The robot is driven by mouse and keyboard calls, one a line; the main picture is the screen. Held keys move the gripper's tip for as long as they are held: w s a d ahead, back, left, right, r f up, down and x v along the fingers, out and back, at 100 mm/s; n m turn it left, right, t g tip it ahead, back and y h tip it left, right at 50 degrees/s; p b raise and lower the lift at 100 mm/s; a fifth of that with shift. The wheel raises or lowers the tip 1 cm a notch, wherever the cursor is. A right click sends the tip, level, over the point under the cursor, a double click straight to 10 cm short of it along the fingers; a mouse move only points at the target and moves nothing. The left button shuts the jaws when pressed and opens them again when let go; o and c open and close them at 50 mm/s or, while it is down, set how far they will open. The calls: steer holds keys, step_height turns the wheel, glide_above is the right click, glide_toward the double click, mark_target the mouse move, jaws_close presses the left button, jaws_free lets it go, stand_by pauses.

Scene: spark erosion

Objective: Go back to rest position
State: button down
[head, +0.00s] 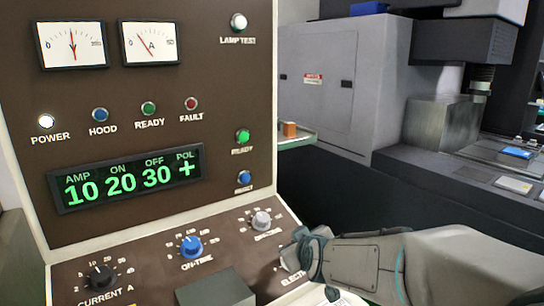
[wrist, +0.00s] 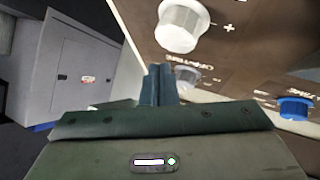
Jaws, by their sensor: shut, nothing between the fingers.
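My gripper (head: 300,240) is at the right end of the lower sloping part of the control panel (head: 140,235) in the head view. It covers part of a label beginning "ELECT". In the wrist view its two dark fingers (wrist: 157,84) stand together, shut and empty. A large pale knob (wrist: 180,26) with a "+" mark is above them, and a smaller grey knob (wrist: 187,78) is just right of the fingertips. I cannot tell whether the fingers touch the panel. My arm reaches in from the lower right of the head view.
The panel carries a black knob (head: 101,277), a blue knob (head: 191,247) and a grey knob (head: 261,221). Its display (head: 127,178) reads 10, 20, 30, +. The power lamp (head: 47,121) and a green READY lamp (head: 243,136) are lit. A grey machine (head: 330,95) stands behind at right.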

steer(key=s+d+f+m+g, duration=0.1)
steer(key=s, duration=0.2)
steer(key=s+d+g, duration=0.1)
steer(key=s, duration=0.2)
steer(key=s+d+f+m+g, duration=0.1)
steer(key=s, duration=0.2)
steer(key=shift+s+d+f+m+g, duration=0.15)
steer(key=shift+d+f+m+g, duration=0.15)
steer(key=shift+d+g, duration=0.1)
steer(key=s+d+f+m+g+h, duration=0.1)
steer(key=s+d+m+g, duration=0.1)
steer(key=s, duration=0.5)
steer(key=s+d+f+m+g+h, duration=0.1)
steer(key=s+d+m+g, duration=0.1)
steer(key=s, duration=0.5)
steer(key=shift+d+f+g, duration=0.25)
steer(key=shift+d+g, duration=0.25)
